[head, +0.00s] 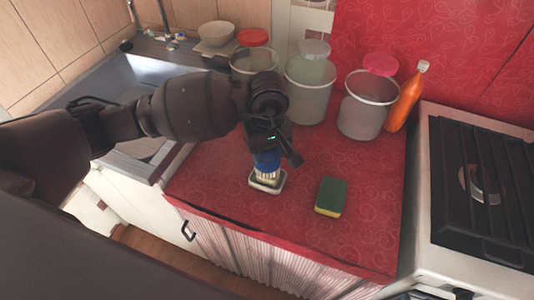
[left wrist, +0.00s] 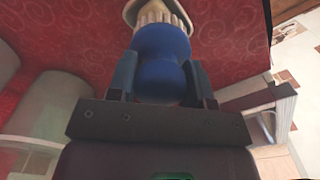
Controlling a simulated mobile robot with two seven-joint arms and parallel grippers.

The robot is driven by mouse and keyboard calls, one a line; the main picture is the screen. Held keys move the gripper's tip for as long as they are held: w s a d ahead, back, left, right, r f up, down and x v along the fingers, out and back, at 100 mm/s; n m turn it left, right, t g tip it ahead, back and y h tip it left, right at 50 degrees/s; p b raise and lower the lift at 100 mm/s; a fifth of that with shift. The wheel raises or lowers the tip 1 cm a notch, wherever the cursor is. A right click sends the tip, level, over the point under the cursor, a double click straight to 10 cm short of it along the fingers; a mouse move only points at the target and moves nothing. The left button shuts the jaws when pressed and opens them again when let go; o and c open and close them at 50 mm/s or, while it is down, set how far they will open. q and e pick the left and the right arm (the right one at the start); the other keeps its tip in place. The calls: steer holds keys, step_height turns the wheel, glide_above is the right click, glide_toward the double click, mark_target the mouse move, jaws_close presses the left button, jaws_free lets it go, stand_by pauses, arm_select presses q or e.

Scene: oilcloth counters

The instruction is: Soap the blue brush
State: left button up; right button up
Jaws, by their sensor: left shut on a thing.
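The blue brush (head: 267,161) is upright in the head view, with pale bristles pointing down. It also fills the middle of the left wrist view (left wrist: 160,62). My left gripper (head: 268,148) is shut on its blue handle, one finger on each side. The bristles are at a small white dish (head: 268,187) on the red counter; the dish also shows at the top of the left wrist view (left wrist: 185,15). Whether the bristles touch what is in the dish I cannot tell, as they hide its inside. My right gripper is not in view.
A green and yellow sponge (head: 331,196) lies right of the dish on the red counter (head: 370,220). Several lidded containers (head: 311,90) and an orange bottle (head: 407,97) stand behind. A sink (head: 130,80) is left, a stove (head: 480,190) right.

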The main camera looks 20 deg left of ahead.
arm_select(q)
steer(key=shift+r+p, duration=0.45)
steer(key=shift+r, duration=0.8)
steer(key=shift+r+p, duration=0.4)
steer(key=shift+r, duration=0.7)
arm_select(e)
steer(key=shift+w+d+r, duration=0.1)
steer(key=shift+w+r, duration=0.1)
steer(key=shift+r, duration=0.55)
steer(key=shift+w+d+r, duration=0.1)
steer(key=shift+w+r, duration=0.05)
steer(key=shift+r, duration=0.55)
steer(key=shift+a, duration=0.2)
